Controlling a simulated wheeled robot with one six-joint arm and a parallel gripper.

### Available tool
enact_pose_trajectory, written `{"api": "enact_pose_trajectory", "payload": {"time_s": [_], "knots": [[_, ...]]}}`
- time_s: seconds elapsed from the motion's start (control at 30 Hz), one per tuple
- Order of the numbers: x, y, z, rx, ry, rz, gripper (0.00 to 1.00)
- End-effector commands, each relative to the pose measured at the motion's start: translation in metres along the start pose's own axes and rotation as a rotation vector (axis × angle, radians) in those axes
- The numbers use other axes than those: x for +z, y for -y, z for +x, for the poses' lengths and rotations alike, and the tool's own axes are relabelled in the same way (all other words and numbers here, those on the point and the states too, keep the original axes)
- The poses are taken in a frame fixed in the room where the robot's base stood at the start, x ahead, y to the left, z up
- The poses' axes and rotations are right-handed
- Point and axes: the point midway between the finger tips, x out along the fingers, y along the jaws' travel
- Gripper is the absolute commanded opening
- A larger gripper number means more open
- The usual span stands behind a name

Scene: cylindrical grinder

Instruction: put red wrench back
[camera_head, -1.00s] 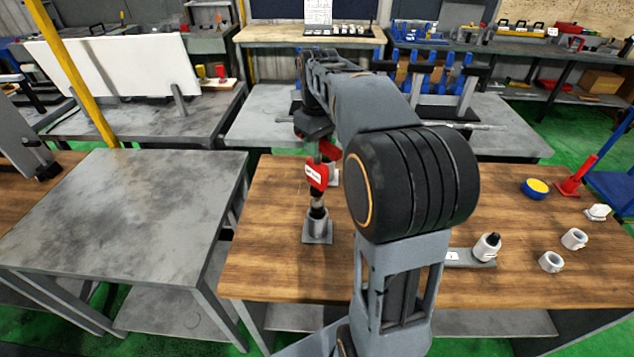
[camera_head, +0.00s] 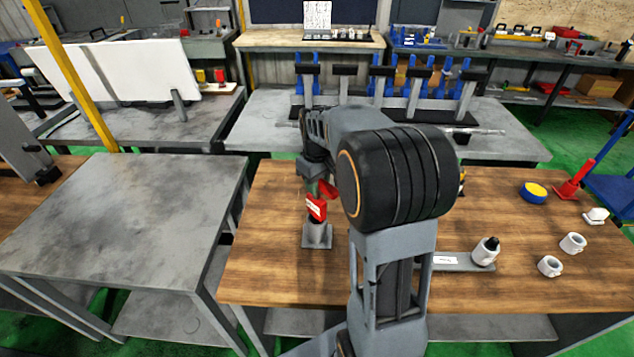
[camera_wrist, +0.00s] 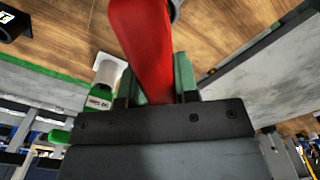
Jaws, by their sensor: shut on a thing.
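The red wrench (camera_head: 316,207) has a white label and hangs roughly upright below my gripper (camera_head: 326,186). Its lower end is at the mouth of a grey cylindrical holder (camera_head: 317,237) on a square base, on the wooden table. The black lower tip is hidden, apparently inside the holder. In the wrist view the red wrench (camera_wrist: 147,40) runs up from between the green finger pads of my gripper (camera_wrist: 160,88), which is shut on it. A bit of grey rim, probably the holder, shows behind the wrench at the top.
The wrist view shows a green labelled tool (camera_wrist: 98,102) at a pale holder (camera_wrist: 108,72) nearby. A grey plate with a white cylinder (camera_head: 487,251), white cups (camera_head: 572,243) and a yellow-and-blue round item (camera_head: 534,190) lie to the right. A bare grey table (camera_head: 130,220) stands left.

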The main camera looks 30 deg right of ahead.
Motion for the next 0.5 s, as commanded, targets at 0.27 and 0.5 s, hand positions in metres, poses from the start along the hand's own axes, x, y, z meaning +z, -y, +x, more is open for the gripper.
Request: {"api": "enact_pose_trajectory", "payload": {"time_s": [0.27,0.5], "knots": [[-0.0004,-0.0002,0.0005,0.001,-0.002,0.0,0.0],[-0.0001,0.0,0.0026,0.0,0.0,0.0,0.44]]}}
